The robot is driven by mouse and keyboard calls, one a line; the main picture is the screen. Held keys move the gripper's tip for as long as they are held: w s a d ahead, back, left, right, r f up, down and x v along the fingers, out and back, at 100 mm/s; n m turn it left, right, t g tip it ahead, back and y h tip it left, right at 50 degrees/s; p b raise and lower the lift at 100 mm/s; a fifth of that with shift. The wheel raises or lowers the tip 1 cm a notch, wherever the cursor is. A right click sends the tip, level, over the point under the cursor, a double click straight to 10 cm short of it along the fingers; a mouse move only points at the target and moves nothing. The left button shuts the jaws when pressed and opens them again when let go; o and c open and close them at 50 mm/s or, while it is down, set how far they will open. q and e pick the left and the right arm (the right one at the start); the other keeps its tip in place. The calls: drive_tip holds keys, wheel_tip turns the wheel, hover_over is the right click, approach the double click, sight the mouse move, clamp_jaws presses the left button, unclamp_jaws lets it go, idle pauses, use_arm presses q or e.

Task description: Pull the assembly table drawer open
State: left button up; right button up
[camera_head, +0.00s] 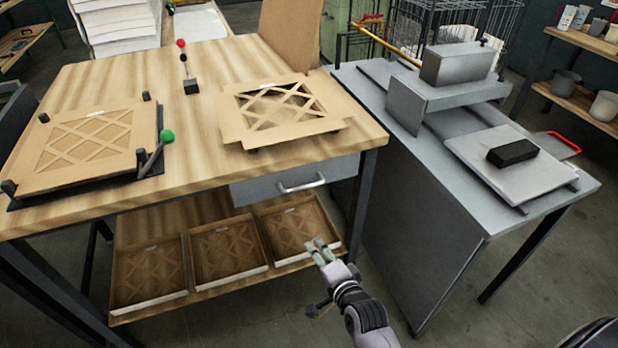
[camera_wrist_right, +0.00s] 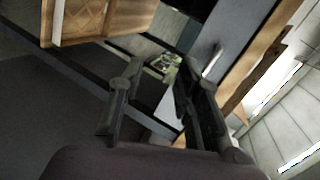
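The assembly table (camera_head: 215,85) has a wooden top. Its grey drawer (camera_head: 256,191) sits shut under the front edge, towards the right, with a pale bar handle (camera_head: 302,183). My right gripper (camera_head: 320,246) is empty, below and a little right of the handle and apart from it. In the right wrist view its two dark fingers (camera_wrist_right: 160,98) stand apart. The drawer front (camera_wrist_right: 229,38) and its handle (camera_wrist_right: 212,62) show there beyond the fingers, towards the upper right. My left gripper is not in view.
A lower shelf holds three trays with lattice filters, the right one (camera_head: 297,228) close to my right gripper. A grey metal bench (camera_head: 420,210) stands to the right. A cardboard filter frame (camera_head: 285,108) lies on the tabletop above the drawer.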

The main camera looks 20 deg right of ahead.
sight(302, 189)
wheel_tip(302, 189, up, 9)
drive_tip(key=w+d+m+t, duration=0.2)
use_arm(q)
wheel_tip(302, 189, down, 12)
drive_tip(key=b, duration=1.2)
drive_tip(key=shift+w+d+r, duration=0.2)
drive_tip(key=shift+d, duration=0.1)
use_arm(e)
drive_tip(key=shift+w+a+f, duration=0.1)
drive_tip(key=shift+w+f, duration=0.55)
drive_tip(key=shift+w, duration=2.1)
drive_tip(key=shift+w+a+f, duration=0.1)
drive_tip(key=shift+w+f, duration=0.5)
drive_tip(key=shift+w, duration=2.15)
drive_tip(key=shift+w+f, duration=0.65)
drive_tip(key=shift+w, duration=2.1)
clamp_jaws()
